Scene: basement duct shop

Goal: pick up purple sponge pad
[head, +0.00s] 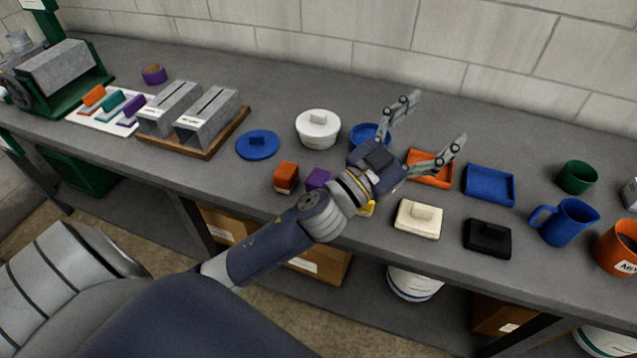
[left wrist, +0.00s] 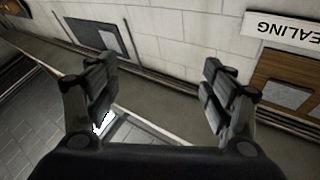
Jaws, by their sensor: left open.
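A purple block (head: 318,179), which looks like the purple sponge pad, lies on the grey bench in the head view. My left forearm and wrist partly cover it. An orange block (head: 286,177) sits just left of it, and a yellow piece (head: 367,208) shows partly from behind my wrist. My left gripper (head: 437,118) is open and empty, raised over the bench to the right of the purple block. Its spread fingers also show in the left wrist view (left wrist: 157,85), with nothing between them. My right gripper is not in view.
A blue mug (head: 565,222) is at right. Metal boxes (head: 207,118) stand at left. The back strip is mostly clear.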

